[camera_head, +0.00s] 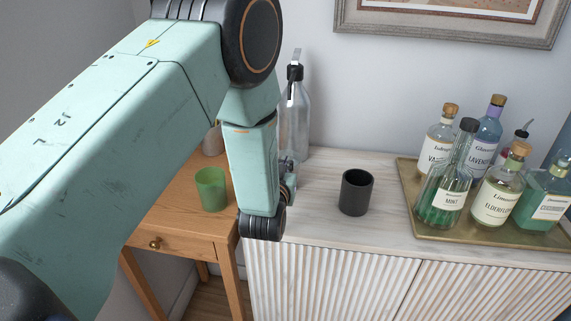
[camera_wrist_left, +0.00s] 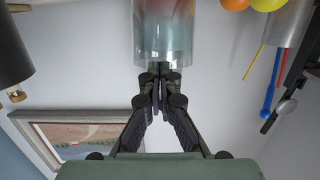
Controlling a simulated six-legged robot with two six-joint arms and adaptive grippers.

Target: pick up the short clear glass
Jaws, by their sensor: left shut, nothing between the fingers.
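My left gripper (camera_head: 287,172) is mostly hidden by my own arm in the head view, with only small dark parts showing beside the wrist. In the left wrist view my left gripper (camera_wrist_left: 160,88) shows with its fingers together and nothing between them. A clear cylindrical vessel (camera_wrist_left: 165,40) stands just beyond the fingertips there, cut off by the top edge, with red and teal tints showing through. I cannot tell whether it is the short clear glass. In the head view no short clear glass shows plainly. My right gripper is not in view.
A tall clear bottle (camera_head: 296,115) stands behind my wrist. A green tumbler (camera_head: 212,188) stands on the wooden side table (camera_head: 185,233). A black cup (camera_head: 356,192) is on the white cabinet (camera_head: 330,237). A brass tray (camera_head: 435,234) holds several bottles at right.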

